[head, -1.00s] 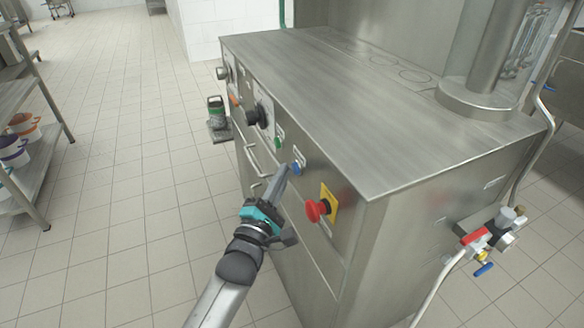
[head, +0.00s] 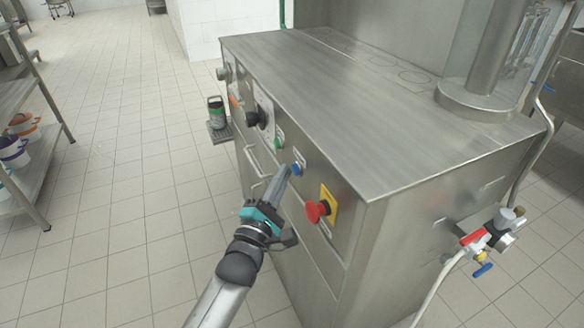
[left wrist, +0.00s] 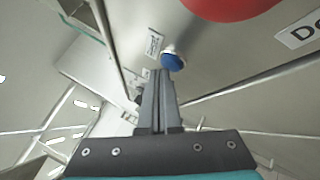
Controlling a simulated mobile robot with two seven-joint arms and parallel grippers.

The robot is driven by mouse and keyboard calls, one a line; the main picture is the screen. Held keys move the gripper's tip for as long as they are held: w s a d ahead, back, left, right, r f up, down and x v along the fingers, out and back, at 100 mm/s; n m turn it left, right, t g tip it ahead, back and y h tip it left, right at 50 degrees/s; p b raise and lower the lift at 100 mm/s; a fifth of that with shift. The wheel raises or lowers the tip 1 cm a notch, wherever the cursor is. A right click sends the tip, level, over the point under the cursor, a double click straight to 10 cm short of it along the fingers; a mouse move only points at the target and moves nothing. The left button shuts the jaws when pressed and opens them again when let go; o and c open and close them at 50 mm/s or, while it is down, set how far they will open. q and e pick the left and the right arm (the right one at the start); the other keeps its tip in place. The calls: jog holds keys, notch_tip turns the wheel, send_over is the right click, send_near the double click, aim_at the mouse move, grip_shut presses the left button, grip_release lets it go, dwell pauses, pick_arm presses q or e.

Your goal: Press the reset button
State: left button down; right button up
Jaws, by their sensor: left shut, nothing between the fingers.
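A blue button (head: 297,168), with a small label beside it, sits on the front panel of the steel machine (head: 330,95). It also shows in the left wrist view (left wrist: 173,61). My left gripper (head: 285,170) is shut and empty, its fingertips close to the blue button, at its lower left in the head view. In the left wrist view the fingertips (left wrist: 158,72) lie just below the button; I cannot tell whether they touch it. The button's label is too small to read. My right gripper is not in view.
A red emergency knob (head: 317,211) on a yellow plate sticks out right of the blue button. A green button (head: 279,143) and a black knob (head: 256,117) lie to the left. Valves (head: 490,238) hang on the machine's right side.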

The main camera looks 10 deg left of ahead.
pick_arm(q)
jog(key=shift+s+a, duration=0.2)
jog(key=shift+a, duration=0.15)
jog(key=s+a+p, duration=0.2)
jog(key=s+a, duration=0.1)
jog(key=a, duration=0.2)
jog(key=shift+s+p, duration=0.2)
jog(key=shift+p, duration=0.15)
jog(key=shift+f, duration=0.1)
dwell(0.7)
